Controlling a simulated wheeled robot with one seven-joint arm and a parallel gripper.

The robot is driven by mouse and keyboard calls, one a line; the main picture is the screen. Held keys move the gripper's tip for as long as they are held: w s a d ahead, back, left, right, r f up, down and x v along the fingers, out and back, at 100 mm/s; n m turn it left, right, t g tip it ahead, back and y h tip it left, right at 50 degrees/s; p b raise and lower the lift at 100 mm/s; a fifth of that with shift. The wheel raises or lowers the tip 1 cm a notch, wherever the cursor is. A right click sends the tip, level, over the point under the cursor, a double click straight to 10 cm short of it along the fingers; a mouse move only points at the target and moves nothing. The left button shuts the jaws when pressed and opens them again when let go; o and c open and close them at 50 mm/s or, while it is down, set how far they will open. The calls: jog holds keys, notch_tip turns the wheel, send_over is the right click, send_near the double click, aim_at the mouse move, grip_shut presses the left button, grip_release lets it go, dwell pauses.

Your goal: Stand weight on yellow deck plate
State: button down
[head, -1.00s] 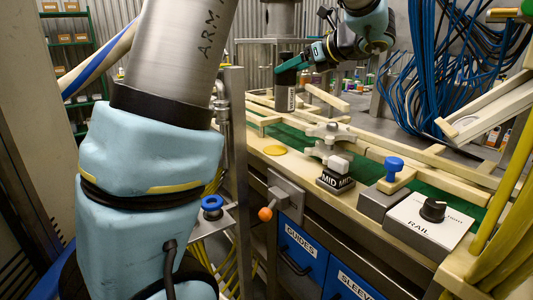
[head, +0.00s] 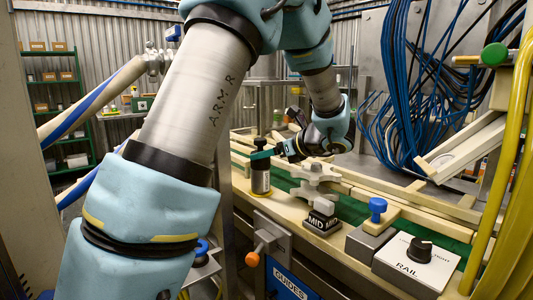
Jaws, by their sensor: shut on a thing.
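The weight (head: 261,181) is a dark upright cylinder with a black top and a pale label. My gripper (head: 263,154), with teal fingers, is shut on its upper part from the right. The weight's base is at the yellow deck plate's place on the cream deck, left of the MID block. The plate is almost wholly hidden behind the weight; only a hint of yellow shows at the base. I cannot tell whether the weight touches the plate.
The MID block (head: 322,219) and a pale star-shaped knob (head: 316,174) stand close on the right. Beyond are a blue knob (head: 377,206) and the RAIL box (head: 411,262). An orange-tipped lever (head: 252,259) juts out below the deck's front edge. A green belt runs behind.

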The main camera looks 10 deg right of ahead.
jog(key=shift+f, duration=0.1)
grip_release()
dwell(0.3)
jog(key=b+v, duration=0.2)
jog(key=v, duration=1)
jog(key=s+a+f+n+g+h, duration=0.4)
jog(key=a+f+n, duration=0.5)
jog(key=a+n, duration=0.3)
jog(key=s+a+f+n+g+h, duration=0.4)
jog(key=s+a+f+n, duration=0.3)
jog(key=n, duration=0.8)
jog(key=a+f, duration=0.3)
jog(key=a, duration=0.2)
jog(key=shift+a+f+g+h, duration=0.25)
jog(key=shift+a+g+h, duration=0.05)
jog(key=shift+a+h, duration=0.1)
